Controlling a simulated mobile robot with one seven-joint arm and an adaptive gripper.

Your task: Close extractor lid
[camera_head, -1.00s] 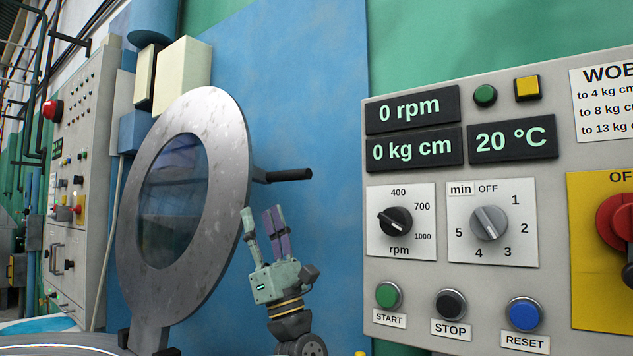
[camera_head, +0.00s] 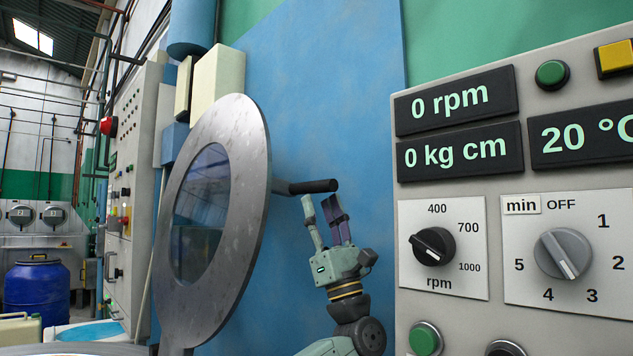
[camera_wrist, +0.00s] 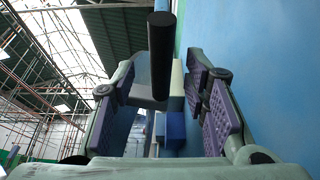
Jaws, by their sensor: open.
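The extractor lid (camera_head: 246,190) is a round grey metal ring with a glass window, standing raised and tilted at the left of the control panel. A black bar handle (camera_head: 316,186) sticks out from its right side. My gripper (camera_head: 324,205) is open, pointing up, with its fingertips just below the handle. In the wrist view the dark handle (camera_wrist: 161,58) appears ahead, between the two purple-padded fingers of my gripper (camera_wrist: 174,95) and apart from both. The lid's hinge end is cut off at the bottom of the head view.
A control panel (camera_head: 496,290) with displays and knobs stands close to the right of my arm. A blue panel (camera_head: 340,90) is behind the lid. A blue barrel (camera_head: 36,288) stands at the far left.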

